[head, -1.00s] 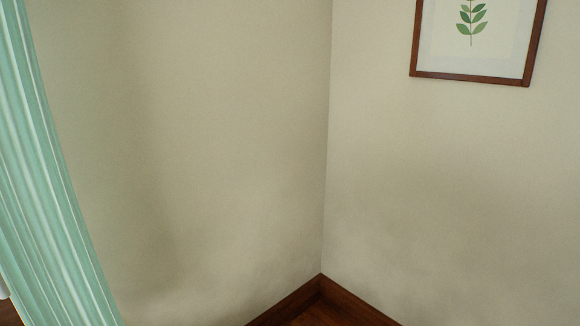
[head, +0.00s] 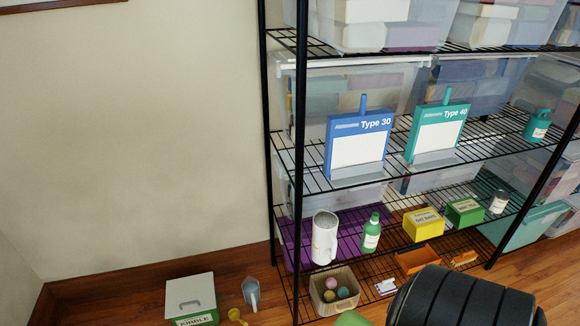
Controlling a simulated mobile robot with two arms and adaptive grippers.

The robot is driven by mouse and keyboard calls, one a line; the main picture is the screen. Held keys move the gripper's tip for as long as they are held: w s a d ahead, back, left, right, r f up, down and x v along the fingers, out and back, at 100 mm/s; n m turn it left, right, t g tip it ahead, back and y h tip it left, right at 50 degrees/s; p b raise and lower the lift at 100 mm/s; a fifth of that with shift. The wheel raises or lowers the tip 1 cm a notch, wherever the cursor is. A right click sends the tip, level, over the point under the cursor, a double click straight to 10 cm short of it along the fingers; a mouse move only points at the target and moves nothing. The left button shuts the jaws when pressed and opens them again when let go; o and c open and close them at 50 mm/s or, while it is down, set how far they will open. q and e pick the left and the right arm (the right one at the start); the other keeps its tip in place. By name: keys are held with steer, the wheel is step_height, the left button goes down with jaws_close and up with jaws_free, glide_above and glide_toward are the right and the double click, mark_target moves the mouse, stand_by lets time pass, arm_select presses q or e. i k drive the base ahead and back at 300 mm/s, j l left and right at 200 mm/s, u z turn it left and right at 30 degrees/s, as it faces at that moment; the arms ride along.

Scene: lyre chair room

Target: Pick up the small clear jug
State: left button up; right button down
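A whitish, upright jug-like vessel (head: 324,238) with a handle stands on the lower wire shelf, near its left post. A small grey-blue, partly see-through vessel (head: 251,293) rests tilted on the floor left of the shelf. I cannot tell for sure which of these is the small clear jug. Neither of my grippers shows in the head view.
The black wire rack (head: 272,140) holds clear bins, blue (head: 358,140) and teal boxes, bottles and small cartons. A kibble box (head: 190,298) and yellow scoop (head: 237,316) lie on the floor. A black ribbed object (head: 465,297) blocks the lower right foreground.

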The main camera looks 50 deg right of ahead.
mark_target(250, 288)
steer(key=z, duration=1.1)
steer(key=l+u, duration=0.25)
steer(key=l, duration=0.15)
steer(key=k+l+u, duration=0.1)
steer(key=l+u, duration=0.15)
steer(key=l, duration=0.15)
steer(key=k+l+u, duration=0.1)
steer(key=l+u, duration=0.2)
steer(key=k+l+u, duration=0.25)
steer(key=l, duration=0.25)
steer(key=i+z, duration=0.1)
steer(key=z, duration=0.55)
